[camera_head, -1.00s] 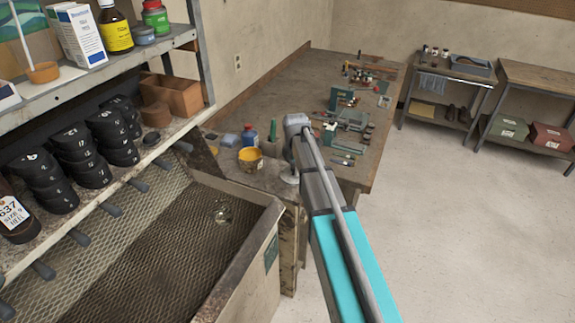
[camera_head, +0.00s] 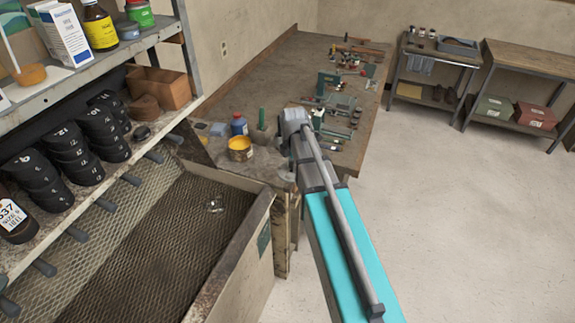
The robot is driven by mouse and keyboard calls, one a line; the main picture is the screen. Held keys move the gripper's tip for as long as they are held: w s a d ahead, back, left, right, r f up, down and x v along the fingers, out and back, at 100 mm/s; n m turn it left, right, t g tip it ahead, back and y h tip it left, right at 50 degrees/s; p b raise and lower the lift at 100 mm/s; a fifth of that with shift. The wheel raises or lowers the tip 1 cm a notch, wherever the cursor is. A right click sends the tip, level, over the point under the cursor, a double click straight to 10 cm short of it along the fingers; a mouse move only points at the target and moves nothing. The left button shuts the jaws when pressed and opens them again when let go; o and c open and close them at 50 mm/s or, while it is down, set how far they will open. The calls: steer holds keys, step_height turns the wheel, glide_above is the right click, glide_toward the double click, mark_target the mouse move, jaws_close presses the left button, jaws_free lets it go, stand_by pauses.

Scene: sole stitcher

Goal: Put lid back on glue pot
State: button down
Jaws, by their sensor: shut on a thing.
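The glue pot looks to be the yellow tub (camera_head: 240,149) near the front left of the workbench, uncovered, with amber contents showing. My arm reaches up from the bottom right, and its grey wrist hides most of my gripper (camera_head: 286,163). The gripper is just right of the pot, apart from it. It is shut on a small pale thing (camera_head: 284,173) below the wrist, which may be the lid; its shape is too small and covered to tell.
A blue bottle (camera_head: 238,125) and a green upright handle (camera_head: 262,118) stand close behind the pot. Tools lie farther back on the workbench (camera_head: 270,68). A mesh-floored bin (camera_head: 232,262) and a rack of black soles (camera_head: 70,150) are at left. Open floor (camera_head: 450,220) lies right.

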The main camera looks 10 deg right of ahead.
stand_by(0.3)
step_height(320, 180, down, 8)
steer(key=b, duration=0.8)
steer(key=shift+s, duration=0.1)
steer(key=shift+a+r, duration=0.1)
